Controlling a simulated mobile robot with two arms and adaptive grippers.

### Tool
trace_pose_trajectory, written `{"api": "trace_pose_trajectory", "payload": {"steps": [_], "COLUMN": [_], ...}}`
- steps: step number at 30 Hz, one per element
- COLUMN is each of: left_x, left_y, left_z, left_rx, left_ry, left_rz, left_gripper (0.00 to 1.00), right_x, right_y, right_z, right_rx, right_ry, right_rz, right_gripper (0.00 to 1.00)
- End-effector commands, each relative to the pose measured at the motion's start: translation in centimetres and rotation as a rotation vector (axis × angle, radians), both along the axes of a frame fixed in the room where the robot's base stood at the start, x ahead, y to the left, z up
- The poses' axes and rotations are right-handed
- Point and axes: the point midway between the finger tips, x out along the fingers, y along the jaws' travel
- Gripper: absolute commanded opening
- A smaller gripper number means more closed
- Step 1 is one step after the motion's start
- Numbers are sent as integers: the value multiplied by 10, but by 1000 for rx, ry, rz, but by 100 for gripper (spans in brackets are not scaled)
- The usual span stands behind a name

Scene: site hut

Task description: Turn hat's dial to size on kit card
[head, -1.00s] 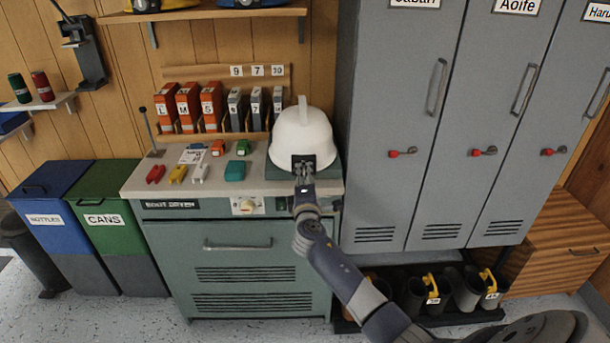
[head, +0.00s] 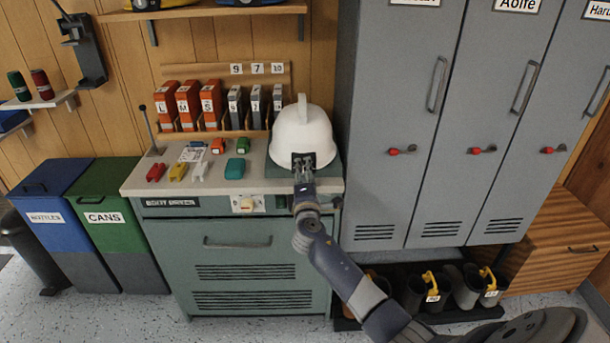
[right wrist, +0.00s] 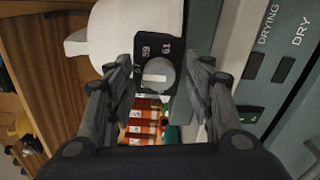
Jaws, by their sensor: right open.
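A white hard hat (head: 301,130) sits on a dark green stand at the right end of the bench top. A black plate on its near side carries a round grey dial (right wrist: 158,75) with a pale bar across it. White numbers ring the dial in the right wrist view; 59 and 61 can be read. My right gripper (head: 303,166) is at the plate, its open fingers (right wrist: 162,73) on either side of the dial, with gaps visible. My left gripper is not in view.
Orange and grey binders (head: 188,105) stand behind. A grey locker (head: 395,120) rises close to the hat's right. Blue and green bins (head: 107,215) stand left of the bench.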

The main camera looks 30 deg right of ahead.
Motion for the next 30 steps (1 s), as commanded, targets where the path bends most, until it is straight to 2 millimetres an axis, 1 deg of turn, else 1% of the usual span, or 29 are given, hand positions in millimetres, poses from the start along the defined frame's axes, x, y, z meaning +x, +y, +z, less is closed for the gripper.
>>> {"api": "trace_pose_trajectory", "payload": {"steps": [5, 8, 11, 21, 25, 30], "left_x": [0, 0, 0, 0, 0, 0], "left_y": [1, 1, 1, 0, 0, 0], "left_z": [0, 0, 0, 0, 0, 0], "left_rx": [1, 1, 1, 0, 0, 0], "left_ry": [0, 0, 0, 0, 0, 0], "left_rz": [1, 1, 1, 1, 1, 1], "left_gripper": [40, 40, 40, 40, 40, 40], "right_x": [-4, -12, -26, -80, -94, -102], "right_y": [3, 8, 16, 49, 58, 62], "right_z": [0, -1, -1, -1, -1, 0], "right_rx": [0, 1, 1, 1, 1, 0], "right_ry": [-1, 0, 0, 0, 1, 0], "right_rz": [1, 1, 2, 1, 2, 0], "right_gripper": [48, 48, 48, 48, 48, 48]}}
